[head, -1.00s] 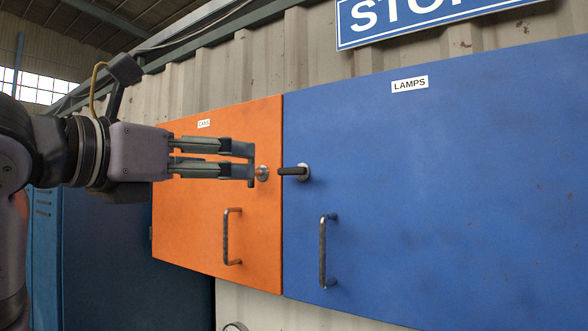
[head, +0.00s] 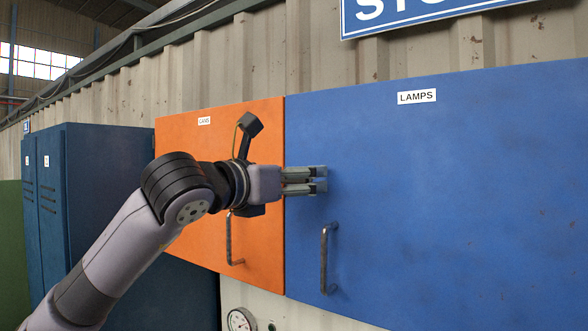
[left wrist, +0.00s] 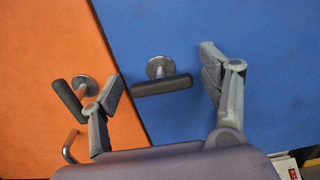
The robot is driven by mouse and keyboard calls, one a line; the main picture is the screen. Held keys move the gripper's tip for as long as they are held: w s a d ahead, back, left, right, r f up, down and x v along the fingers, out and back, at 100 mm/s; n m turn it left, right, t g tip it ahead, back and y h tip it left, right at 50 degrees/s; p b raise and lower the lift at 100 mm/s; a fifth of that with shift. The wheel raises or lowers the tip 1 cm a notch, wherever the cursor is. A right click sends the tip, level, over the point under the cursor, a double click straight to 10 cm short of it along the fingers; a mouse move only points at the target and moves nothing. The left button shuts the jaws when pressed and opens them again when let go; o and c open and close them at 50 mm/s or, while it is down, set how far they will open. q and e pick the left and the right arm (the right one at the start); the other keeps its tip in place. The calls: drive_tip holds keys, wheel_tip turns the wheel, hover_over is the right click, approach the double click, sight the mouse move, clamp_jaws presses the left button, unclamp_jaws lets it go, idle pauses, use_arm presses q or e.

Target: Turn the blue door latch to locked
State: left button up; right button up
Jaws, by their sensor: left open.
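The blue door (head: 440,190), labelled LAMPS, is closed flat in the wall. Its latch (left wrist: 162,86) shows in the left wrist view as a dark bar on a round metal base; in the head view my gripper hides it. My left gripper (head: 322,181) is open in front of the blue door near its left edge. In the left wrist view its fingers (left wrist: 163,75) stand apart on either side of the blue door's latch, with no clear contact. The left finger overlaps the orange door's latch (left wrist: 68,98) in that view. My right gripper does not show.
The orange door (head: 180,140) adjoins the blue one on the left. Vertical handles stick out from the orange door (head: 229,240) and the blue door (head: 324,260) below the latches. A round gauge (head: 240,320) sits below. Blue lockers (head: 90,200) stand at left.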

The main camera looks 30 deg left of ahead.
use_arm(q)
drive_tip(key=shift+c, duration=0.5)
drive_tip(key=c, duration=1.1)
